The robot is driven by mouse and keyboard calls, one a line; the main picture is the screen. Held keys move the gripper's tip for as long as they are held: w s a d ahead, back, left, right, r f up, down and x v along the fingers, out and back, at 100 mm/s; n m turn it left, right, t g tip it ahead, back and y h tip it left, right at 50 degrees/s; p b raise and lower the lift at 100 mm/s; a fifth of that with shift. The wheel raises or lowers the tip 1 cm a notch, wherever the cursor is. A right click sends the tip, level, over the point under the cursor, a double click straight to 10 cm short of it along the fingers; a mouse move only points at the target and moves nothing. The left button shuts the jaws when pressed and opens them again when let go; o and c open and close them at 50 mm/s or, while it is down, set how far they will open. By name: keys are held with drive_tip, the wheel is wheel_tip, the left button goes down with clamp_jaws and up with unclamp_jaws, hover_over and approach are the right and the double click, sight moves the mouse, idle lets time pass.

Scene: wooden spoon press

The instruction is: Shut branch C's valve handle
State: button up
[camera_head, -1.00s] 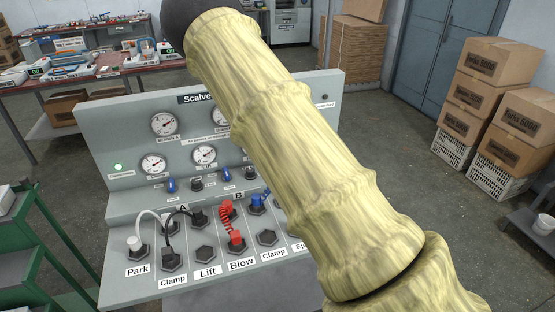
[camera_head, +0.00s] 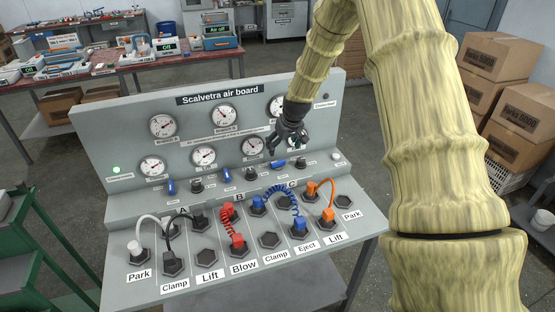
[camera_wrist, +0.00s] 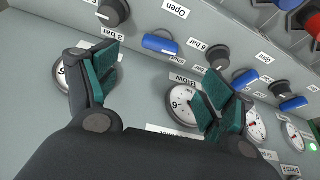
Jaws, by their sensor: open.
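The air board (camera_head: 120,130) carries a row of blue valve handles. The one above the letter C, branch C's handle (camera_head: 278,163), lies sideways along the row. Branch A's handle (camera_head: 170,187) and branch B's handle (camera_head: 227,174) stand upright. My gripper (camera_head: 288,150) is open and empty, just above and in front of branch C's handle, apart from it. In the wrist view my gripper (camera_wrist: 162,68) has its fingers spread, with the nearest blue handle (camera_wrist: 160,44) beyond the gap between them. An "Open" label (camera_wrist: 176,10) is beside that handle.
Black knobs (camera_head: 302,163) sit between the handles, close to my fingers. Gauges (camera_head: 253,146) are behind the gripper. Below are sockets with a blue coiled hose (camera_head: 280,191), a red hose (camera_head: 228,220) and an orange hose (camera_head: 325,188). Boxes (camera_head: 490,100) stand at right.

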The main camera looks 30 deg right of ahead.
sight(278, 161)
drive_tip(key=shift+p+x, duration=1.7)
drive_tip(key=shift+x, duration=3.65)
drive_tip(key=c, duration=1)
